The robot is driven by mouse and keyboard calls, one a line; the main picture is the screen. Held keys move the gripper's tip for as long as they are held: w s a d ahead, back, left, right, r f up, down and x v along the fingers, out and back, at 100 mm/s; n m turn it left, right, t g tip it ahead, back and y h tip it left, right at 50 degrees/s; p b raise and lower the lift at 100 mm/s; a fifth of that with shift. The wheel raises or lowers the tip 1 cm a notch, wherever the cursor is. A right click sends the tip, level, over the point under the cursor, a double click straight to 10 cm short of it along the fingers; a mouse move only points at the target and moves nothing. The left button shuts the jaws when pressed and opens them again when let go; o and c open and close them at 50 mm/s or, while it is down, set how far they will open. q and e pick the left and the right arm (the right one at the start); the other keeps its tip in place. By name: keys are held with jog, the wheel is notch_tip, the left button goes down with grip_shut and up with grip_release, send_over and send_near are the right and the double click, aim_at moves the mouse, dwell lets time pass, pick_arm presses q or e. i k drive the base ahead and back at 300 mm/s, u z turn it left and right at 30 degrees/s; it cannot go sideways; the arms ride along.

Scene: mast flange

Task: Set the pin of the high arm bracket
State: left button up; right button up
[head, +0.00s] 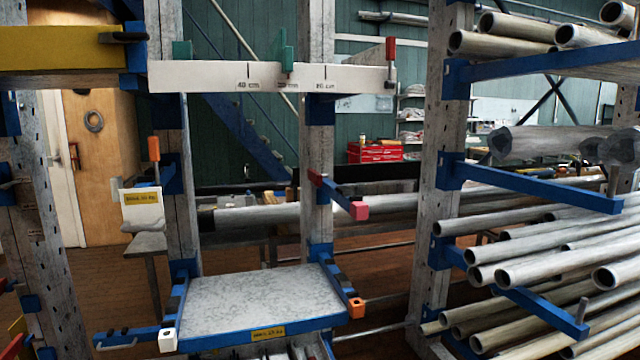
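I cannot tell for certain which part is the high arm bracket. A blue bracket arm (335,192) with a pink end cap (358,210) juts out from the middle post. On the left post another blue bracket (172,175) sits at similar height, partly behind an orange-handled pin (154,150) and a pale plate with a yellow label (142,210). Whether that pin is seated cannot be told. A red-handled pin (390,50) stands upright at the right end of a white marked beam (225,77) higher up. Neither of my grippers shows.
Green handles (283,52) stand on the white beam. Below, a grey shelf plate (260,300) lies between two low blue arms with white (167,340) and orange (356,307) end caps. Blue arms with several pipes (540,250) crowd the right. A yellow beam (60,48) crosses the upper left.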

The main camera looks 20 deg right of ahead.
aim_at(315, 177)
jog(key=u, duration=0.45)
jog(key=i, duration=1.05)
jog(key=z, duration=0.05)
